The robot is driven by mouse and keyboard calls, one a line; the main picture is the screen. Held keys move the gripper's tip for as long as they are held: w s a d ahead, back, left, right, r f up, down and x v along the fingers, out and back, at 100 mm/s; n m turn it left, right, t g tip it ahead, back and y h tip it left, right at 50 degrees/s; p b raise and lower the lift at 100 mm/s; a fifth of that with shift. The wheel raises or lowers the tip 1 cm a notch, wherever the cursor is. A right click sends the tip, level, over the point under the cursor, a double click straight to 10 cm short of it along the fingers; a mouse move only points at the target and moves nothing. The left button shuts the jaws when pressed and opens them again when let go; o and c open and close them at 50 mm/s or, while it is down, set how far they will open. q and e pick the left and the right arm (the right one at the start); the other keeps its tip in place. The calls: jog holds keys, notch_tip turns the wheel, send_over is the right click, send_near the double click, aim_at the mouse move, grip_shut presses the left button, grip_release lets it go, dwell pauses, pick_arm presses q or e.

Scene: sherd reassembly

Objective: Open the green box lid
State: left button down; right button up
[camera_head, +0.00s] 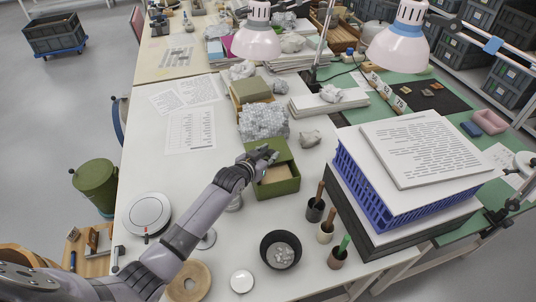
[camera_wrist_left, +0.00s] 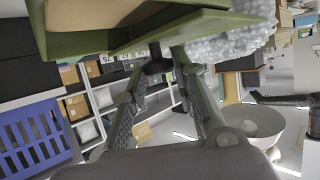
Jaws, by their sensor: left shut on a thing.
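The green box (camera_head: 277,187) stands on the white table, with its tan inside showing. Its green lid (camera_head: 286,151) is raised and tilted at the back of the box. My left gripper (camera_head: 265,156) reaches over the box from the left and is shut on the lid; its fingers cover part of the lid. In the left wrist view the fingertips (camera_wrist_left: 166,57) meet at the edge of a green panel (camera_wrist_left: 120,38), which fills the top of the picture. My right gripper is in neither view.
A bubbly grey block (camera_head: 263,121) sits just behind the box. Brush cups (camera_head: 315,211) and a dark bowl (camera_head: 281,250) stand in front. A blue crate (camera_head: 362,190) under papers is to the right. A white round scale (camera_head: 147,213) is at left.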

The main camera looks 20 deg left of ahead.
pick_arm(q)
jog(key=shift+w+a, duration=0.1)
dwell(0.3)
jog(key=shift+w+a+f+b, duration=0.1)
jog(key=shift+w+a+b, duration=0.4)
jog(key=shift+w, duration=0.15)
jog(key=shift+w+a+b, duration=0.35)
jog(key=shift+w+b, duration=0.15)
jog(key=shift+w, duration=0.1)
jog(key=shift+r, duration=0.2)
jog(key=c, duration=1.8)
grip_release()
jog(key=o, duration=0.5)
jog(key=shift+w+a+f, duration=0.1)
jog(key=shift+w, duration=0.05)
jog(key=shift+s, duration=0.2)
